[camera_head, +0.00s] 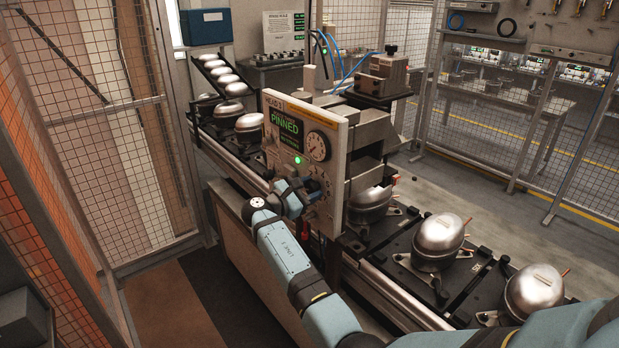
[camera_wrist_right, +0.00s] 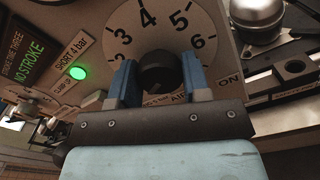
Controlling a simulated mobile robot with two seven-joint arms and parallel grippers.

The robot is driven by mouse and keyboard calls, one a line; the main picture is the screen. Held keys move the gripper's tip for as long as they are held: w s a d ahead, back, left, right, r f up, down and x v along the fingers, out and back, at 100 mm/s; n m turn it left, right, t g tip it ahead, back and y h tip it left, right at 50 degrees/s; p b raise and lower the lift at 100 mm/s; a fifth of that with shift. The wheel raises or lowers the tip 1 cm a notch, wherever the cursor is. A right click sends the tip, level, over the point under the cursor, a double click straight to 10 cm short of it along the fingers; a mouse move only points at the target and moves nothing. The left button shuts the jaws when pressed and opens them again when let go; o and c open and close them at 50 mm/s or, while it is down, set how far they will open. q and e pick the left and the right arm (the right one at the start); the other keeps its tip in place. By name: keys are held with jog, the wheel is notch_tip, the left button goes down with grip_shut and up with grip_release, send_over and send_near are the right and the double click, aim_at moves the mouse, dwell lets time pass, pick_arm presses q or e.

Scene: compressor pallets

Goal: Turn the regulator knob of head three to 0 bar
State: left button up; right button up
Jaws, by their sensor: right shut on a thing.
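The head three panel (camera_head: 325,133) is a pale upright board with a green "PINNED" display, a round gauge (camera_head: 317,146) and a lit green lamp. My right gripper (camera_head: 311,190) is at the lower part of this panel. In the right wrist view, the black regulator knob (camera_wrist_right: 156,70) sits between the blue fingers of my right gripper (camera_wrist_right: 158,82), which is shut on it. A white dial (camera_wrist_right: 168,20) behind the knob shows numbers from 2 to 6. The knob's pointer cannot be made out, and the fingers hide the lower dial. My left gripper is not in view.
A green lamp (camera_wrist_right: 78,73) glows left of the dial, near a "SHORT 4 bar" label. Silver compressors (camera_head: 440,236) stand on black pallets along the conveyor, right of and behind the panel. A mesh fence (camera_head: 85,130) stands at the left.

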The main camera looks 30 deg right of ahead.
jog(key=shift+n, duration=0.9)
jog(key=shift+f+n, duration=0.1)
jog(key=shift+n, duration=1.6)
jog(key=o, duration=0.9)
